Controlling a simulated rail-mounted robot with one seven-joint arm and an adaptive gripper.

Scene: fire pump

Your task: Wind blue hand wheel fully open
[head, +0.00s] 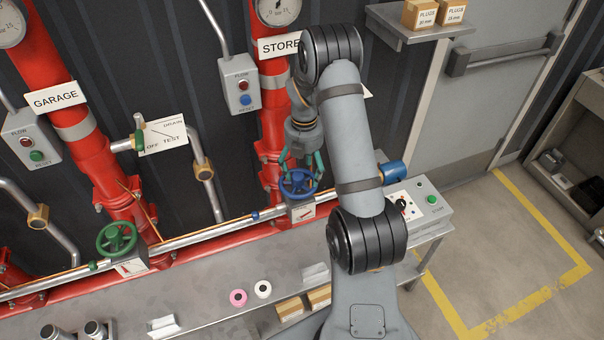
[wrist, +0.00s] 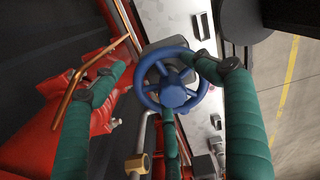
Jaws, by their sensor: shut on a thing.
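The blue hand wheel (head: 299,186) sits on the small pipe below the STORE riser, left of my arm in the head view. My gripper (head: 300,172) reaches down to it from above, with its green fingers around the rim. In the wrist view the blue wheel (wrist: 144,82) is near the middle. My gripper (wrist: 165,76) has one finger at its right rim and one over its lower rim. The left finger looks apart from the rim in this view. My gripper is shut on the wheel. The valve body under the wheel is mostly hidden.
A green hand wheel (head: 117,238) stands at the left under the GARAGE riser (head: 85,145). A copper tube (wrist: 88,70) runs close to the left finger. A control box (head: 420,205) is right of my arm. Pink and white rolls (head: 238,297) lie on the bench.

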